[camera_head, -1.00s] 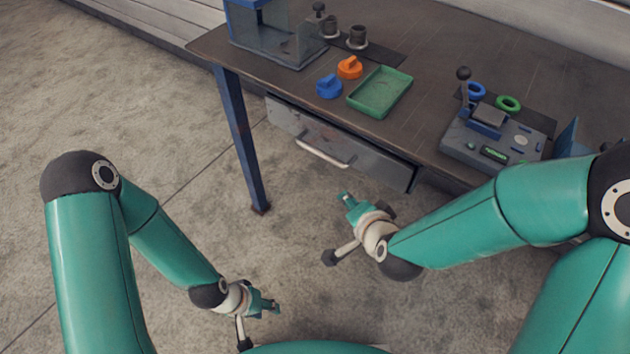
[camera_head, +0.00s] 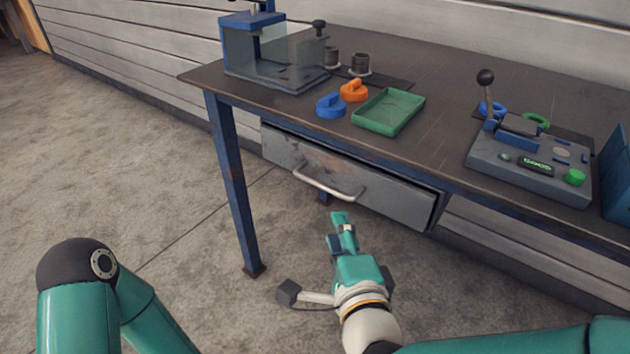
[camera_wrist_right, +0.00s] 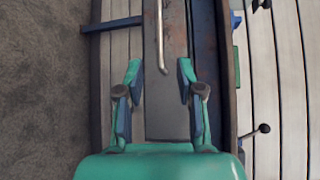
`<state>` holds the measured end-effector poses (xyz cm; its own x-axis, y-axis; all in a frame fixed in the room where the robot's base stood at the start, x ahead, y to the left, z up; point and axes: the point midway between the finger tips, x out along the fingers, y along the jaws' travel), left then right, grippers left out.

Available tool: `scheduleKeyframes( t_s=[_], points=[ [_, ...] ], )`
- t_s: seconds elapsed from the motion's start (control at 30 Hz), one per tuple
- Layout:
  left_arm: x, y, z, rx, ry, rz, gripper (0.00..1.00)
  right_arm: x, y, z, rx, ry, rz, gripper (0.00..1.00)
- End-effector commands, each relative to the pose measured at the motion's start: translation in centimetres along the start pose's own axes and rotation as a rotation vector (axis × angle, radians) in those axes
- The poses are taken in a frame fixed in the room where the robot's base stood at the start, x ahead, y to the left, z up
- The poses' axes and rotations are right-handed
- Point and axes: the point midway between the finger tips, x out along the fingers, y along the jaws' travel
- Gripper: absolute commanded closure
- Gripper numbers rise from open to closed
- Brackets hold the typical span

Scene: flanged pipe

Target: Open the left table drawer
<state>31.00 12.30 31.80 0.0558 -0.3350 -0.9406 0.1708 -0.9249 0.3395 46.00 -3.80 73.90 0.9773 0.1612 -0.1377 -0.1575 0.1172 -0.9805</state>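The left table drawer (camera_head: 390,200) is a worn grey metal front under the table's front edge, with a pale bar handle (camera_head: 330,183). I see no clear opening above it. My right gripper (camera_head: 342,230) is below and in front of the handle, apart from it. In the right wrist view the right gripper (camera_wrist_right: 160,78) has its fingers spread. The end of the handle (camera_wrist_right: 160,40) shows between and beyond the fingertips, with the drawer front (camera_wrist_right: 166,100) behind. Nothing is held. My left gripper is not in view; only part of the left arm shows.
On the dark table (camera_head: 440,90) are a green tray (camera_head: 388,112), a blue piece (camera_head: 330,106), an orange piece (camera_head: 354,91), and a grey device with a lever (camera_head: 530,165). A blue table leg (camera_head: 230,180) stands left of the drawer. The floor before it is clear.

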Motion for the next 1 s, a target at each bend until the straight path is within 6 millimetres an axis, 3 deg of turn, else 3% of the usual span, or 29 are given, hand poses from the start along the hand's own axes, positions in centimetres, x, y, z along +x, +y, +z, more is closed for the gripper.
scheduleKeyframes(
  t_s=[0.4,0.6,0.8,1.0],
  points=[
    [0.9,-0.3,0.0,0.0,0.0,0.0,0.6,9.2,0.4,-0.2,-0.001,0.001,0.001,0.63],
    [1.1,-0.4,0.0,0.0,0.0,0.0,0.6,12.4,0.3,0.0,-0.001,-0.001,0.001,0.63],
    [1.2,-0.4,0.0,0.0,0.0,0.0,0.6,14.0,0.2,0.0,-0.002,-0.003,0.001,0.63],
    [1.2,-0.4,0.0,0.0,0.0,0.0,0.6,14.2,0.1,0.1,-0.002,-0.004,0.001,0.63]
  ],
)
